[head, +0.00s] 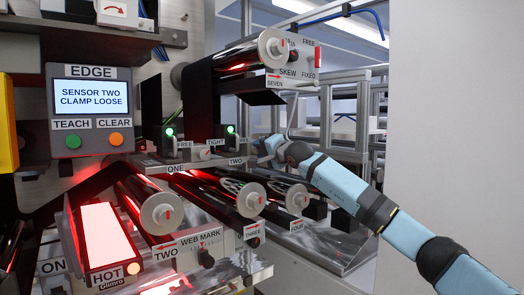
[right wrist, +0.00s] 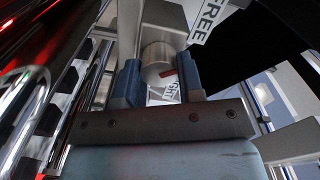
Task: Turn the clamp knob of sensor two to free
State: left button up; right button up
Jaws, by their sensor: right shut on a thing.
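The clamp knob of sensor two (right wrist: 157,62) is a short silver cylinder with a red mark on its face. In the right wrist view it sits between the two blue fingers of my right gripper (right wrist: 159,70), which is shut on it. A FREE label (right wrist: 209,18) is at the knob's upper right, and a partly hidden TIGHT label is below it. In the head view my right gripper (head: 264,150) reaches the rail beside the TWO label (head: 236,162) and hides the knob. The display (head: 94,99) reads SENSOR TWO CLAMP LOOSE. My left gripper is out of view.
Sensor one's knob (head: 205,154) is left of my gripper, between FREE and TIGHT labels. Rollers (head: 161,213) lie below, and the SEVEN roller (head: 272,48) is above. A glowing panel marked HOT (head: 103,236) is at lower left. A white wall (head: 455,120) is at right.

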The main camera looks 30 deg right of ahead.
jog(key=shift+n, duration=0.6)
jog(key=o, duration=0.9)
jog(key=shift+s, duration=0.1)
jog(key=s+b, duration=0.1)
jog(key=s, duration=0.3)
jog(key=s+b, duration=0.1)
jog(key=s, duration=0.4)
jog(key=s+d+b, duration=0.1)
jog(key=s+b, duration=0.1)
jog(key=s, duration=0.2)
jog(key=shift+s, duration=0.3)
